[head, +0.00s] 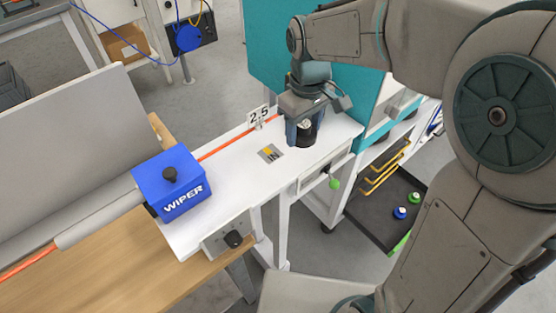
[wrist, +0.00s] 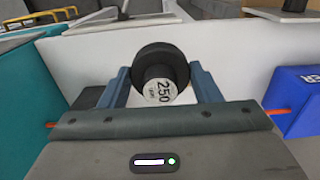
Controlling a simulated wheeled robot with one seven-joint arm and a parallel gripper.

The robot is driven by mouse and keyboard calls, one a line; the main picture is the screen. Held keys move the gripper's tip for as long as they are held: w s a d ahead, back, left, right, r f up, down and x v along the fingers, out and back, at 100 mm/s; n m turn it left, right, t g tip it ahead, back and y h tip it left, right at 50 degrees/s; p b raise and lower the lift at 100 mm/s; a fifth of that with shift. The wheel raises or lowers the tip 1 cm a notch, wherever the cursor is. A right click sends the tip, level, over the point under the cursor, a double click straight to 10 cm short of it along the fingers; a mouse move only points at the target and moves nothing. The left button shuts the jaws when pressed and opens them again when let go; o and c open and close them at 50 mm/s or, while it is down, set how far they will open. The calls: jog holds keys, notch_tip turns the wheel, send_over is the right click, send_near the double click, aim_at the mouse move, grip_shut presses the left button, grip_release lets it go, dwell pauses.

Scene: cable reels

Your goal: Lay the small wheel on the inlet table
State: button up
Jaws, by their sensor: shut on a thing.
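In the wrist view my gripper (wrist: 162,88) is shut on the small wheel, a black disc with a hub and a white face marked "250" (wrist: 164,52). A finger is on each side of it. In the head view the wheel is mostly hidden between the fingers, low over the table top. I cannot tell whether it touches the table.
A blue "WIPER" box (head: 158,188) stands on the table's left part. An orange cable (head: 228,146) runs along the back, past a "2.5" sign (head: 258,117). A teal cabinet (head: 268,50) stands behind. A dark shelf tray (head: 375,213) lies lower right.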

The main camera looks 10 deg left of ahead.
send_over(277, 173)
notch_tip(277, 173, down, 4)
jog(key=shift+f+p, duration=0.1)
jog(key=shift+p, duration=0.2)
jog(key=shift+f, duration=2)
jog(key=shift+f, duration=0.1)
jog(key=o, duration=1)
notch_tip(277, 173, up, 12)
jog(key=s+d+m+t, duration=0.1)
jog(key=s+d+m, duration=0.1)
jog(key=d, duration=0.5)
jog(key=s+d+f+m+t, duration=0.1)
jog(key=s+d+m, duration=0.2)
jog(key=d, duration=0.5)
jog(key=s+d+m+t, duration=0.1)
jog(key=s+d+m, duration=0.2)
jog(key=d+m, duration=0.2)
jog(key=shift+d+f, duration=0.2)
jog(key=shift+d, duration=0.5)
jog(key=shift+d+f, duration=0.15)
jog(key=shift+d, duration=0.5)
